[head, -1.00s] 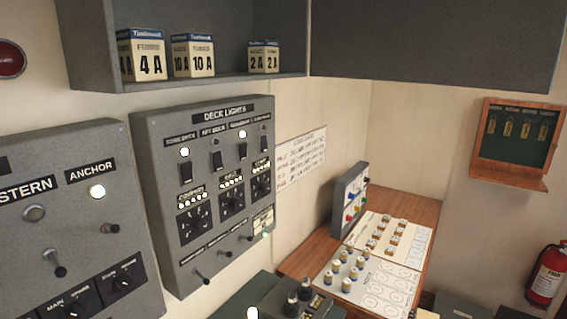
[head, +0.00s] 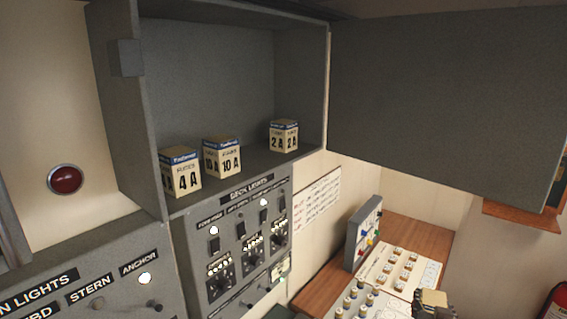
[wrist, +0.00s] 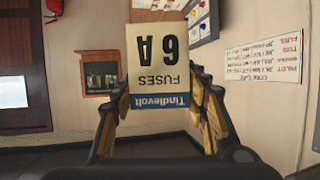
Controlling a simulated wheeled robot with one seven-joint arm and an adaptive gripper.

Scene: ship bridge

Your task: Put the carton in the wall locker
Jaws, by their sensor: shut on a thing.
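My gripper (wrist: 161,104) is shut on a cream carton (wrist: 158,62) with a blue band, marked "6A FUSES", in the wrist view. That view is upside down, so the blue band is at the carton's top, near my gripper. A finger stands on each side of the carton. In the head view the grey wall locker (head: 215,75) is open, its door (head: 440,100) swung out to the right. Cartons marked 4 A (head: 182,172), 10 A (head: 222,157) and 2 A (head: 284,136) stand on its floor. A small cream and dark shape shows at the bottom right; I cannot tell its parts.
Bare locker floor lies between the 10 A and 2 A cartons. The deck lights panel (head: 240,235) is below the locker. A wooden desk (head: 415,232) with sheets and small parts is at the lower right. A red lamp (head: 65,179) is at the left.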

